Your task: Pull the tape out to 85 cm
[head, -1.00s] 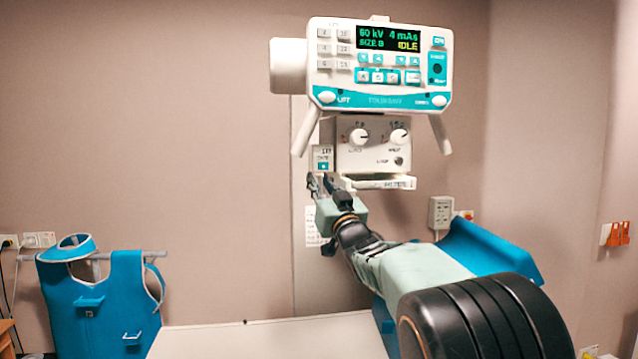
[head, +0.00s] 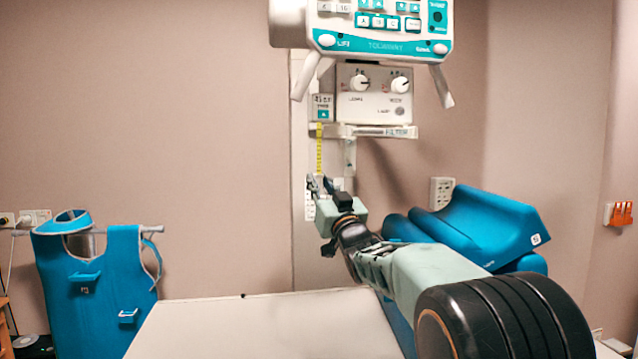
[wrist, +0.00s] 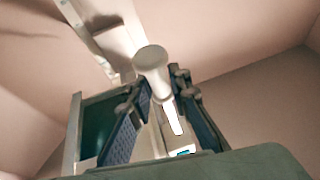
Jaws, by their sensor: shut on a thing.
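The tape housing (head: 322,108) is a small white box with a teal mark and a small readout, too blurred to read surely, left of the knob panel. A yellow tape (head: 319,150) hangs straight down from it toward my gripper (head: 318,184). My gripper is below the housing, shut on the tape's lower end; the fingers hide the exact grip. In the wrist view, a pale round-ended piece (wrist: 152,62) shows between the fingers of my gripper (wrist: 156,98); I cannot tell what it is.
The X-ray console (head: 385,30) hangs above, with the knob panel (head: 376,92) and a rail below it. A white table top (head: 260,325) is in front. Blue padded supports (head: 480,228) stand at right and a blue apron (head: 95,285) at left.

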